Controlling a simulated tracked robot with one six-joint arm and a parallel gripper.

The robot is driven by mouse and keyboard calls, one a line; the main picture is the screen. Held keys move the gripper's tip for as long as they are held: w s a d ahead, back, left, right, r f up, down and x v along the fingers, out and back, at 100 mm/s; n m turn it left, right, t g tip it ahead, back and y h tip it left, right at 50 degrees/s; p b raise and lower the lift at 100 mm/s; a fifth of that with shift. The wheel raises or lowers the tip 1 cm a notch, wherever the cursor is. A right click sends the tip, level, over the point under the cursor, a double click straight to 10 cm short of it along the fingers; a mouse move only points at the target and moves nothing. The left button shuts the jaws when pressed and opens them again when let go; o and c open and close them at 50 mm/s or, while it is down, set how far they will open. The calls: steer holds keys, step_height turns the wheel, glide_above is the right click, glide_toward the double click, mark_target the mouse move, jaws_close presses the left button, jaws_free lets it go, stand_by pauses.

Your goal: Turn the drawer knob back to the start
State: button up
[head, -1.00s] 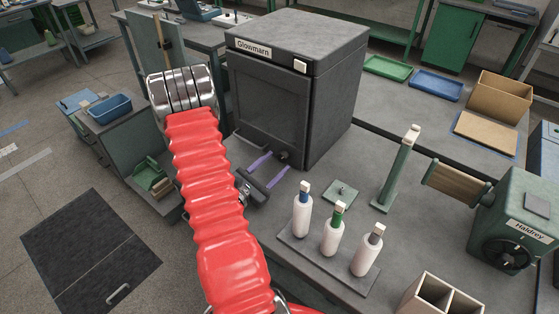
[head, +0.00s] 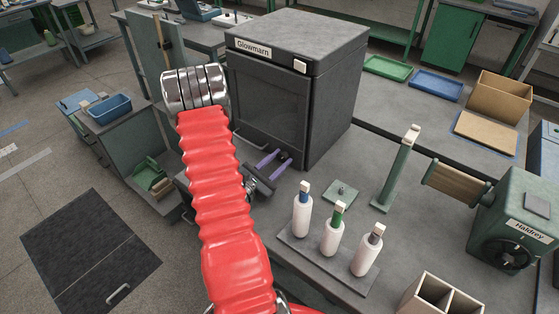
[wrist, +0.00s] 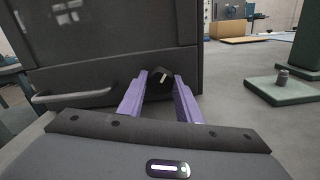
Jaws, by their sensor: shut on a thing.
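The dark knob (wrist: 160,78) is low on the front of the black Glowmarn unit (head: 291,85). It has a pale, slanted mark on its face in the wrist view. My gripper (head: 276,158) has two purple fingers, which also show in the wrist view (wrist: 160,84). They reach to the unit's front and are shut on the knob, one on each side. A bar handle (wrist: 75,95) is left of the knob. In the head view the fingers partly hide the knob.
Right of my gripper, a rack (head: 318,255) holds several white bottles with coloured necks. A green post (head: 396,175) and a small green plate (head: 340,194) stand behind it. The green Haldrey machine (head: 515,210) is at the far right.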

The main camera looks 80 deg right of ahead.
steer(key=c, duration=0.3)
steer(key=shift+c, duration=0.2)
steer(key=shift+n, duration=2.9)
steer(key=o, duration=1)
steer(key=shift+o, duration=0.2)
